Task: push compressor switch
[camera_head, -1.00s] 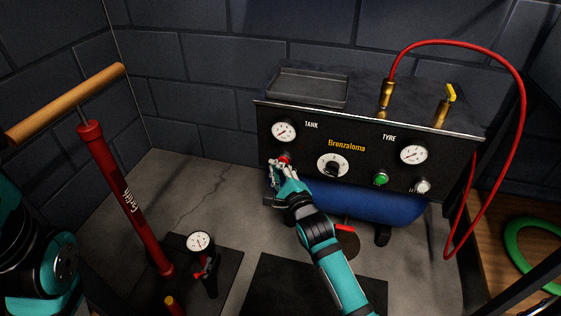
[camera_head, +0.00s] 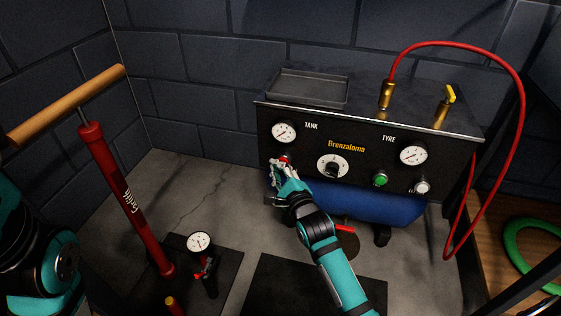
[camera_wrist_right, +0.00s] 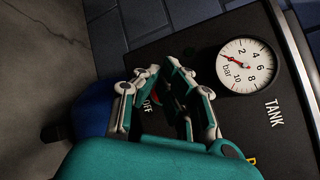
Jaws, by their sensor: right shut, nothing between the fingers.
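The compressor (camera_head: 300,130) has a black front panel with a blue tank below it. A red switch (camera_head: 285,159) sits on the panel under the TANK gauge (camera_head: 284,132). My right gripper (camera_head: 281,163) is shut and empty, with its fingertips at the red switch, partly covering it. In the right wrist view the closed fingers (camera_wrist_right: 157,75) are over the switch beside the "OFF" lettering, with a little red showing between them. I cannot tell whether they touch it. My left gripper is not in view.
A dial (camera_head: 333,166), a green button (camera_head: 380,179), a white button (camera_head: 422,187) and the TYRE gauge (camera_head: 413,155) share the panel. A red hose (camera_head: 522,100) loops at right. A red floor pump (camera_head: 126,200) stands at left.

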